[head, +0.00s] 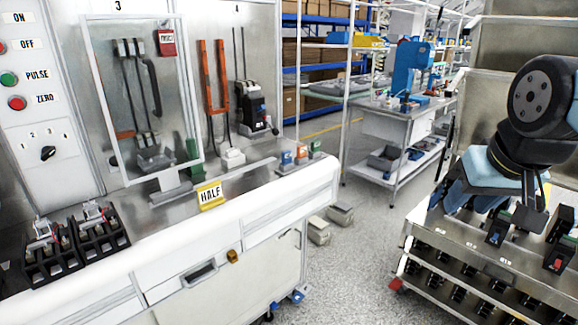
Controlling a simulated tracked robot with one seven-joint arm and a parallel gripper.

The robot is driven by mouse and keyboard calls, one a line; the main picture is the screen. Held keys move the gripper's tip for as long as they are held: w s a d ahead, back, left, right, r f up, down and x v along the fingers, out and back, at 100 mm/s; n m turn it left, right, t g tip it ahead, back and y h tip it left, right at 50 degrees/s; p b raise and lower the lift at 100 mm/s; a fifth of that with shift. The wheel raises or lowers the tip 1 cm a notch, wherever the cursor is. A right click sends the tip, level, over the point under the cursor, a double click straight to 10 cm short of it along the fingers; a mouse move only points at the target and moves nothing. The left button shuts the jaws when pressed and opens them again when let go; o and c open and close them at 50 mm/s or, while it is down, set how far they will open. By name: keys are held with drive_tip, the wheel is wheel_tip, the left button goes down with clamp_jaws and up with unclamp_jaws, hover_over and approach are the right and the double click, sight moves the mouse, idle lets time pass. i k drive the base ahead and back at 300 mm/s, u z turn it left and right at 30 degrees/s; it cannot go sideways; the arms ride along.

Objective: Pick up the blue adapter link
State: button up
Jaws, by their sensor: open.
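A small block with a blue top (287,158), which looks like the blue adapter link, sits at the right end of the white bench's metal top. It is leftmost in a short row with a red-orange block (302,153) and a green block (315,149). My gripper (530,214) is at the far right, pointing down over the metal cart, well apart from the blue block. It is open, and I see nothing held in it. Its fingers are small and partly hidden by my own arm.
The white bench (215,232) carries black breakers (92,225) at left, a yellow HALF sign (210,195) and a clear-fronted test bay (145,100). The metal cart (455,247) holds black breakers below my gripper. Grey floor lies between, with grey blocks (319,230) near the bench.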

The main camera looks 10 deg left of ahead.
sight(287, 155)
drive_tip(key=z, duration=0.05)
drive_tip(key=i, duration=1)
drive_tip(key=u, duration=0.05)
